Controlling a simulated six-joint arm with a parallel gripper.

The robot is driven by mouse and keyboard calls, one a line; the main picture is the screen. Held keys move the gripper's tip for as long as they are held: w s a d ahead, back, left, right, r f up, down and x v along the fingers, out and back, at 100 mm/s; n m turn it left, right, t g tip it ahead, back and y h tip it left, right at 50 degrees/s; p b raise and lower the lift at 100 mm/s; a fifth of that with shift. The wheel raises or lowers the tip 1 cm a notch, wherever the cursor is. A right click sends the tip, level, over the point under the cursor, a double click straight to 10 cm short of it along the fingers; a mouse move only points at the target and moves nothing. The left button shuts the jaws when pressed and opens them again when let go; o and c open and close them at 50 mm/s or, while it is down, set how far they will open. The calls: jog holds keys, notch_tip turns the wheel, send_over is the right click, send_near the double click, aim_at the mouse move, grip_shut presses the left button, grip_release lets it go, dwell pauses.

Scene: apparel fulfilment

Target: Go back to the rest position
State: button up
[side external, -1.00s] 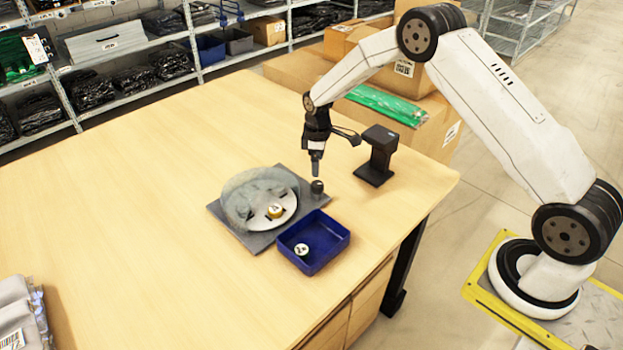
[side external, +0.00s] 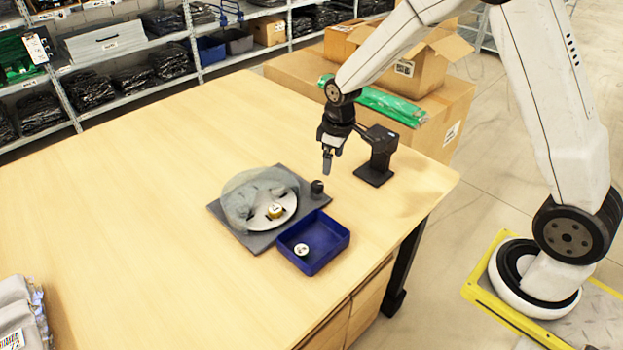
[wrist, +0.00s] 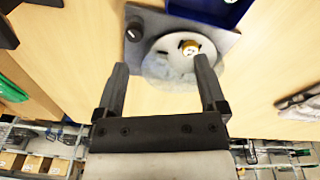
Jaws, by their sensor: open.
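My gripper (side external: 328,160) hangs above the table, behind and to the right of the turntable plate, near the black stand. In the wrist view my gripper (wrist: 160,85) is open, with nothing between its two fingers. The round light disc (side external: 287,217) sits on a grey base plate (side external: 258,243) with a clear, dome-like cover over part of it. A gold-rimmed round piece (side external: 275,210) lies on the disc; it also shows in the wrist view (wrist: 190,48). A small black knob (side external: 317,187) stands at the base plate's right corner.
A blue bin (side external: 335,243) with a white round piece (side external: 301,249) in it stands in front of the base plate. A black stand (side external: 378,160) rises close to my gripper's right. Cardboard boxes (side external: 455,110) are behind the table. The table's left side (side external: 120,190) is mostly bare.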

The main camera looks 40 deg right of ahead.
jog(key=s+a+r+m, duration=0.1)
jog(key=s+r+m, duration=0.1)
jog(key=s, duration=0.6)
jog(key=s+a+r+m+t, duration=0.1)
jog(key=s+a+r+m, duration=0.1)
jog(key=s, duration=0.6)
jog(key=shift+s+a, duration=0.25)
jog(key=shift+s, duration=0.05)
